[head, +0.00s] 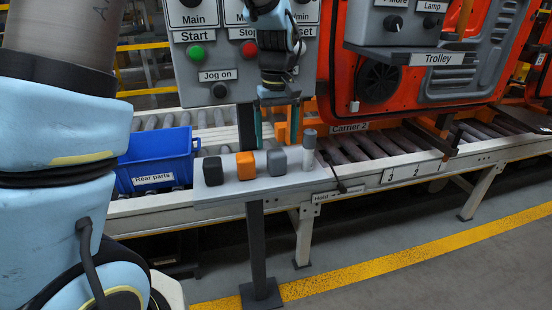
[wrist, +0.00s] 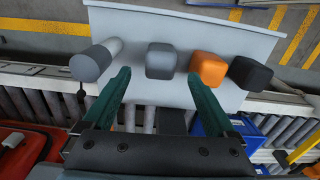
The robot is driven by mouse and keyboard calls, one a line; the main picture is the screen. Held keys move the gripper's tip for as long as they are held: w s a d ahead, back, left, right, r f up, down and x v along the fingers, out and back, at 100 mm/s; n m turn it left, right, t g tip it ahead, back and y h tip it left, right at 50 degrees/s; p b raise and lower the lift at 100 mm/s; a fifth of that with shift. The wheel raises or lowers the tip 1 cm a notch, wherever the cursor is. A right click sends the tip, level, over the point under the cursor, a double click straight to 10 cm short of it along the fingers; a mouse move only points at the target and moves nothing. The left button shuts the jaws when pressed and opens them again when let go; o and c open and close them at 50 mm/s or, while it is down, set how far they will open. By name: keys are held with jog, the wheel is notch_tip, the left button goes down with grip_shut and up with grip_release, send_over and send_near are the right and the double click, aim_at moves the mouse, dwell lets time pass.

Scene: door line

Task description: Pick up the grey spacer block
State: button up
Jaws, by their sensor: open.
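The grey spacer block (head: 277,162) stands on a small grey shelf (head: 232,189), between an orange block and a grey cylinder. In the wrist view the grey block (wrist: 161,60) lies just beyond the fingertips and lines up with the gap between them. My gripper (head: 277,142) is open and empty, with its green fingers pointing down above and slightly behind the block. The gripper also shows in the wrist view (wrist: 160,76), with the fingers spread wider than the block. No contact with the block shows.
The orange block (head: 246,165) and a black block (head: 213,170) stand left of the grey one. A cylinder (head: 309,152) stands close on its right. A blue Rear parts bin (head: 155,160) is left of the shelf. A control panel (head: 215,60) and roller conveyor (head: 375,146) lie behind.

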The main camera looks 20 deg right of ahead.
aim_at(277, 152)
jog(key=shift+f+p, duration=0.55)
jog(key=shift+f, duration=2.6)
jog(key=shift+c, duration=0.3)
grip_shut()
